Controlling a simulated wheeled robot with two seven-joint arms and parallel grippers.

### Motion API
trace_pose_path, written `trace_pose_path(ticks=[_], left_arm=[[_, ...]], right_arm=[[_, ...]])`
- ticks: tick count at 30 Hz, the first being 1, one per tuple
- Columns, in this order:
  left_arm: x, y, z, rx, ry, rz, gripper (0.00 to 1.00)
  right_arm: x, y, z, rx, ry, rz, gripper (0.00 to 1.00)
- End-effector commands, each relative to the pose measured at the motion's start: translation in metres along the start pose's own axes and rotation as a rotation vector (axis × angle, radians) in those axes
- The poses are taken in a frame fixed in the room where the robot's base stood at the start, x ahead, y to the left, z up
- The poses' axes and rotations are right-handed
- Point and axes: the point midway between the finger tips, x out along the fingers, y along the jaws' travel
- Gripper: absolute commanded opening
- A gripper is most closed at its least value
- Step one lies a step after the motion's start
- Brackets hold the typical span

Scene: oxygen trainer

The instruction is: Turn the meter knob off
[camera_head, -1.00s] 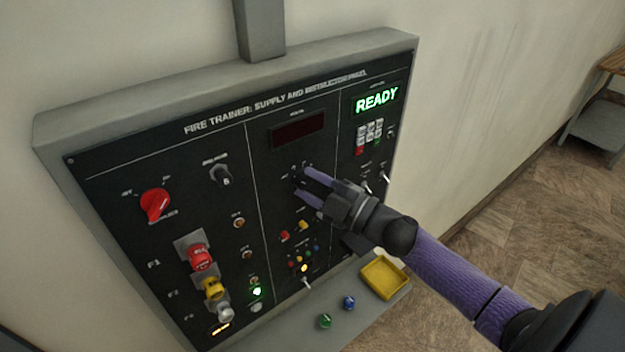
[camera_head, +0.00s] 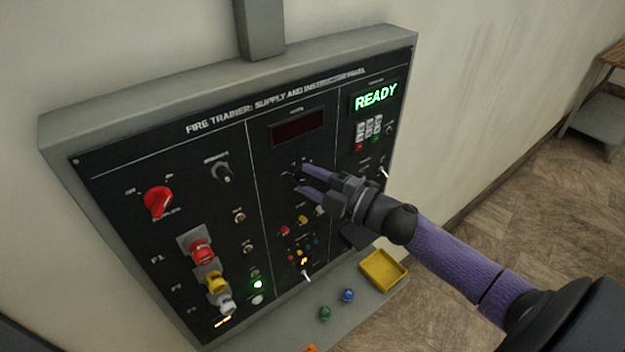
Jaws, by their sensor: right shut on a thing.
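The black trainer panel (camera_head: 115,185) hangs on the wall in a grey frame. The meter display (camera_head: 298,127) at its upper middle is dark red and shows no digits. The meter knob (camera_head: 299,176) is a small dark knob below the display, mostly hidden between my fingers. My right gripper (camera_head: 302,179) comes in from the right, with its two purple fingers shut around the knob. Which mark the knob points to cannot be made out. My left gripper is not in view.
A red rotary switch (camera_head: 158,202) and red and yellow plugs (camera_head: 201,251) are on the panel's left. A green READY display (camera_head: 376,96) is at the upper right. A grey shelf below holds a yellow tray (camera_head: 383,272), a green piece (camera_head: 325,313) and a blue piece (camera_head: 348,295).

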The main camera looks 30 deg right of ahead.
Motion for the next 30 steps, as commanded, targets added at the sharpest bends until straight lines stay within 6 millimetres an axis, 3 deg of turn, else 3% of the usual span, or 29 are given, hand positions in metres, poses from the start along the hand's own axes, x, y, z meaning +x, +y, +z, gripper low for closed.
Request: trace_pose_path(ticks=[1,6,17,27,30], left_arm=[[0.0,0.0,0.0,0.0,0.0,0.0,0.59],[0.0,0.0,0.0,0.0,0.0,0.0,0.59],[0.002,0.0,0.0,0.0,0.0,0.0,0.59],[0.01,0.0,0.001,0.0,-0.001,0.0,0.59],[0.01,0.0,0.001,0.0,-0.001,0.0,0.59]], right_arm=[[0.0,0.0,0.0,0.0,0.0,-0.001,0.47],[0.0,0.0,0.0,0.001,0.0,0.0,0.8],[-0.008,-0.002,0.001,0.002,-0.002,-0.001,0.8],[-0.081,-0.002,0.001,0.002,-0.002,-0.003,0.8],[-0.094,-0.002,0.0,0.001,-0.001,-0.002,0.8]])
